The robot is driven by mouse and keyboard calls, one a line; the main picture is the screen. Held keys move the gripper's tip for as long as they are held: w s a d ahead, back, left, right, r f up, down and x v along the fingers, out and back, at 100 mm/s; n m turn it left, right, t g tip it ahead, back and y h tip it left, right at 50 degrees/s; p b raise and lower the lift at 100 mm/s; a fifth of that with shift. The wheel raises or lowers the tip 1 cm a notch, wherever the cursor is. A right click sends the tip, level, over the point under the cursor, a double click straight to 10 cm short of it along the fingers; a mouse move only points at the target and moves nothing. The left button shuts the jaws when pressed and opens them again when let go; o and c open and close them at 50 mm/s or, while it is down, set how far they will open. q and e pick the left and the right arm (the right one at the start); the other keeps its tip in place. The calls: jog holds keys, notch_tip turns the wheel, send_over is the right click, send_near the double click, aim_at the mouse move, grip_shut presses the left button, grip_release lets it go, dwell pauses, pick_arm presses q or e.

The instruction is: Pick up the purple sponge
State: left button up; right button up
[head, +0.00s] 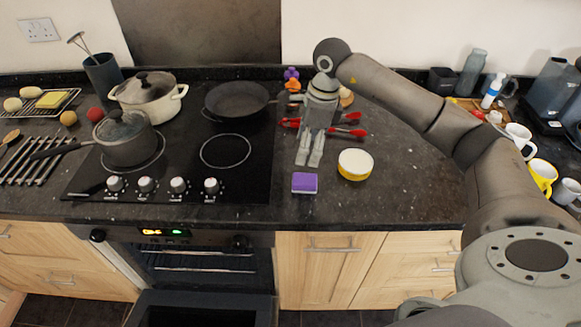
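The purple sponge (304,183) lies on the dark granite counter (410,195), right of the hob and near the counter's front edge. It has a purple top and a pale lower layer. My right gripper (309,160) points down above and just behind the sponge in the picture, apart from it. Its two pale fingers show a narrow gap with nothing between them, so it looks open. My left gripper is not in view.
A yellow and white bowl (355,164) stands close right of the sponge. Red-handled utensils (347,132) lie behind. The black hob (225,178) holds a frying pan (238,101) and pots. The oven door (200,308) hangs open below. Mugs (541,175) stand far right.

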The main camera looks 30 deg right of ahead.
aim_at(305, 179)
jog(key=shift+w+f, duration=0.1)
jog(key=shift+f, duration=0.2)
jog(key=s+f, duration=0.1)
jog(key=f+p, duration=0.1)
jog(key=shift+s+a+f, duration=0.2)
jog(key=shift+s+f, duration=0.2)
jog(key=shift+w+f+p, duration=0.3)
jog(key=shift+f, duration=0.45)
jog(key=shift+w+a+f+p, duration=0.1)
jog(key=shift+f+p, duration=0.2)
jog(key=shift+f, duration=0.05)
jog(key=f, duration=0.1)
jog(key=f+p, duration=0.1)
jog(key=f, duration=0.1)
jog(key=shift+s+a+p, duration=0.25)
jog(key=shift+s+p, duration=0.15)
jog(key=shift+f, duration=0.4)
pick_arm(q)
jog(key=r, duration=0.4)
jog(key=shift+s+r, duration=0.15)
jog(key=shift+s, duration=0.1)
pick_arm(e)
jog(key=shift+w+f, duration=0.2)
jog(key=shift+f, duration=0.1)
jog(key=c, duration=0.9)
